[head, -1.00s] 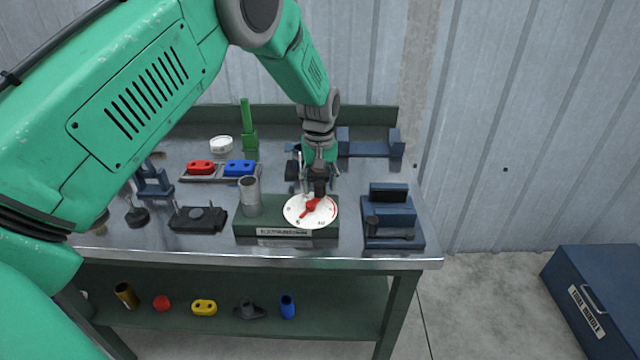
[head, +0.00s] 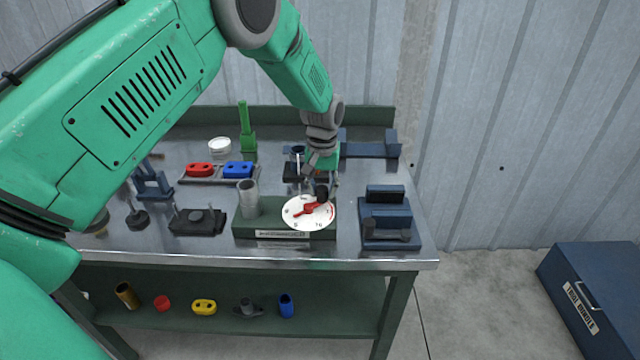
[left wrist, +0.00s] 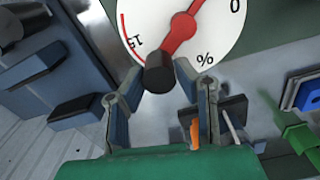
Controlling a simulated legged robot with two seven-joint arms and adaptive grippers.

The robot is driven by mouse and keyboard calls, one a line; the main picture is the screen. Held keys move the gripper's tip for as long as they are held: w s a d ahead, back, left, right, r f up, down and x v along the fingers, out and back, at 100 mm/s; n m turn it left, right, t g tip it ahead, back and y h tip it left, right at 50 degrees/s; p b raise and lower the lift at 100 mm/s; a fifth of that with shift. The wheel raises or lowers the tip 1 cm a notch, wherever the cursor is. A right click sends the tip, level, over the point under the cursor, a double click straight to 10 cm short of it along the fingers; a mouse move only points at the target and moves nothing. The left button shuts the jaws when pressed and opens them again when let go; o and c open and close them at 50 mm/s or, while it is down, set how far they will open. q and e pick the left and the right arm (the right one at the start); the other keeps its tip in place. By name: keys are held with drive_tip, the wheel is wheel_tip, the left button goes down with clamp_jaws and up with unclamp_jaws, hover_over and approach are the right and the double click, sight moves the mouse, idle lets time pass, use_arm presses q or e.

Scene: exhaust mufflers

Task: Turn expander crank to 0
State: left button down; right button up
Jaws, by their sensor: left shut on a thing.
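The expander (head: 285,230) is a dark green block near the front of the bench, with a grey tube (head: 248,198) standing on its left part. Its white dial (head: 296,222) faces up on the right part. The red crank (head: 308,209) lies across the dial and carries a black knob (head: 321,192) at its far right end. My left gripper (head: 326,182) is at the knob. In the left wrist view its fingers (left wrist: 160,82) are shut around the knob (left wrist: 160,76). There the 15 mark is left of the knob and the 0 mark is upper right. My right gripper is not seen.
A blue device (head: 390,220) stands close right of the expander. A dark fixture (head: 198,219) is to the left. Red (head: 200,170) and blue (head: 240,169) blocks and a green upright part (head: 247,130) are behind. Several parts lie on the lower shelf (head: 345,300).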

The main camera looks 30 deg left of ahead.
use_arm(q)
drive_tip(key=m, duration=0.1)
drive_tip(key=d+m+p, duration=0.1)
drive_tip(key=m, duration=0.1)
drive_tip(key=shift+s+d+m, duration=0.15)
drive_tip(key=shift+s+m, duration=0.15)
drive_tip(key=shift+s, duration=0.1)
drive_tip(key=shift+s+d+m+p, duration=0.25)
drive_tip(key=shift+m+p, duration=0.1)
drive_tip(key=shift+m, duration=0.55)
drive_tip(key=shift+s+d+m+p, duration=0.15)
drive_tip(key=shift+s+m+p, duration=0.15)
drive_tip(key=shift+m, duration=0.6)
drive_tip(key=c, duration=1.3)
unclamp_jaws()
drive_tip(key=shift+o, duration=0.2)
